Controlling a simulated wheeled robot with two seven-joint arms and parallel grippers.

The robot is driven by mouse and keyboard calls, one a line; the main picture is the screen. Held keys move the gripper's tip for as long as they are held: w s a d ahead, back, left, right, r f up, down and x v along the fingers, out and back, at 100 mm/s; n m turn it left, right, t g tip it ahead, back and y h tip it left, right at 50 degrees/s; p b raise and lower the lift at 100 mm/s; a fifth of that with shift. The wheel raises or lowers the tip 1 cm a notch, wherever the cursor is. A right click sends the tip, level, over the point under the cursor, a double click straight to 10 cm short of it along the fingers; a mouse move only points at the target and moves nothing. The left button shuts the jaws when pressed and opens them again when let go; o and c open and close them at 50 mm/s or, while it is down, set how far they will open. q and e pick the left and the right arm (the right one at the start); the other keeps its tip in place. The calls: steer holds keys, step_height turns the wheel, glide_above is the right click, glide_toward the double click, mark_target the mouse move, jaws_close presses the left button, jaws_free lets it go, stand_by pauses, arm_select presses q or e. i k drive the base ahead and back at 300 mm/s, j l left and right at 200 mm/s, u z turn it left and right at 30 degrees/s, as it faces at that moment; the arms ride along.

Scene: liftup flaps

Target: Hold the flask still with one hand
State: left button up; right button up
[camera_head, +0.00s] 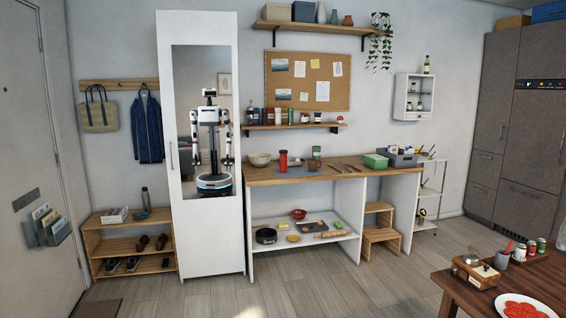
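A red, upright flask-like container with a dark top (283,161) stands on the wooden counter (262,177), left of its middle. A dark, slim bottle (145,199) stands upright on the shoe bench at the left; I cannot tell for sure which of the two is the flask. Neither of my grippers shows directly, and nothing of mine touches either container. My reflection (211,143) shows in the mirror of the white cabinet, with both arms hanging down. The grippers there are too small to read.
A bowl (260,159), a green box (375,161) and a grey bin (400,157) share the counter. The wooden table (545,277) is at the lower right. A step stool (380,232) stands by the counter. The wooden floor (330,285) ahead is clear.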

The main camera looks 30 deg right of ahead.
mark_target(283, 158)
steer(key=i+l+z, duration=0.6)
steer(key=i+z, duration=0.15)
steer(key=i, duration=0.2)
steer(key=i+l+z, duration=0.1)
steer(key=i+z, duration=0.3)
steer(key=i+l, duration=0.1)
steer(key=i, duration=2.15)
